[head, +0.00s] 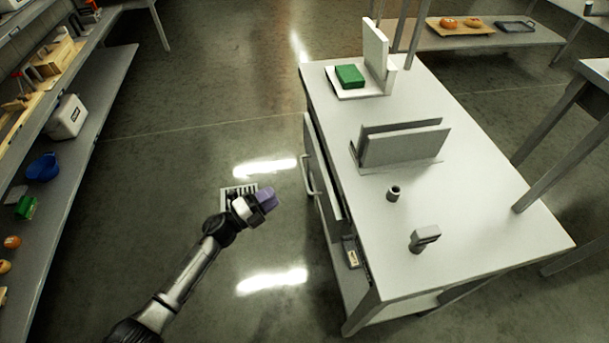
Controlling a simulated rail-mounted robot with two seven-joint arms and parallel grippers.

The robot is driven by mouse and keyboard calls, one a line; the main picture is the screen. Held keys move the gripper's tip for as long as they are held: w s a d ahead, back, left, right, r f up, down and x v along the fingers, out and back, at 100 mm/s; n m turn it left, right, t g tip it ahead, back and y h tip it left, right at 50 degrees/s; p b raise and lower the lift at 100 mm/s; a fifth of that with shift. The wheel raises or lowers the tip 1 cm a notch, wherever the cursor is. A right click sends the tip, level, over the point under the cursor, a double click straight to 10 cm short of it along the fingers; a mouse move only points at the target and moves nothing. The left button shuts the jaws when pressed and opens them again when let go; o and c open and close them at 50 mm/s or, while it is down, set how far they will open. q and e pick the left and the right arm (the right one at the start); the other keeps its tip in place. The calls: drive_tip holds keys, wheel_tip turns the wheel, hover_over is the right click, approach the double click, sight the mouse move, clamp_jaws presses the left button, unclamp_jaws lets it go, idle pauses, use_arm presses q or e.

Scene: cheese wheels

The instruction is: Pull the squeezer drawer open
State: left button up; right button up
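The drawer is in the left side of the white cabinet (470,215), in the head view. Its front panel (322,165) stands slightly out from under the top's edge. A light bar handle (308,176) is on its outer face. My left gripper (268,198) is to the left of the handle, apart from it, over the floor. Its end looks purple-grey; I cannot tell whether its fingers are open or shut. The squeezer is not clearly identifiable, and the drawer's inside is mostly hidden. My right gripper is not in view.
On the cabinet top are a green block (350,76), a white press-like stand (377,50), upright grey plates (405,145), a small dark cup (393,193) and a grey fixture (425,238). A small labelled item (351,252) shows below the edge. Floor left of the cabinet is mostly clear.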

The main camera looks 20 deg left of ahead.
sight(304, 173)
use_arm(q)
drive_tip(key=shift+b+x, duration=1.95)
drive_tip(key=shift+x, duration=4.25)
drive_tip(key=shift+c, duration=0.4)
drive_tip(key=c, duration=0.3)
clamp_jaws()
